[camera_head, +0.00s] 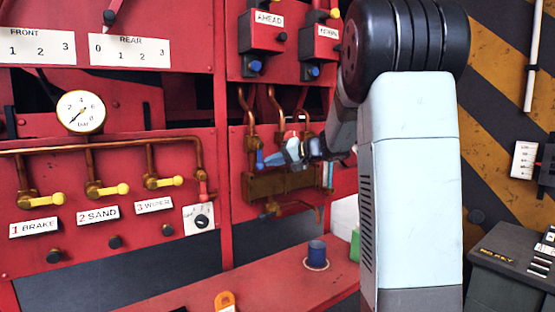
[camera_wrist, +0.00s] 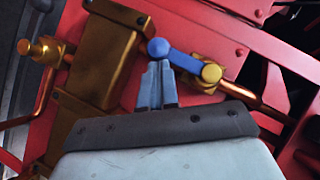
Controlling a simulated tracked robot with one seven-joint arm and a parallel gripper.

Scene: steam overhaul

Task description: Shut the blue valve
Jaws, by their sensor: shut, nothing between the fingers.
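The blue valve lever (camera_head: 260,160) hangs down from a brass valve on the left copper pipe, above a brass block. It also shows in the wrist view as a blue bar with a blue ball end (camera_wrist: 158,47), joined to a brass fitting with a yellowish knob (camera_wrist: 211,73). My gripper (camera_head: 272,159) reaches in from the right, beside the lever. In the wrist view my gripper's fingers (camera_wrist: 159,68) are together and empty, with the tips just below the ball end. I cannot tell whether they touch the lever.
The brass block (camera_head: 285,183) lies below my gripper, with copper pipes around it. A red bench (camera_head: 250,285) holds a dark blue cup (camera_head: 317,253). Yellow-handled valves (camera_head: 108,189) and a gauge (camera_head: 81,112) are at left. A dark box (camera_head: 510,265) stands at right.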

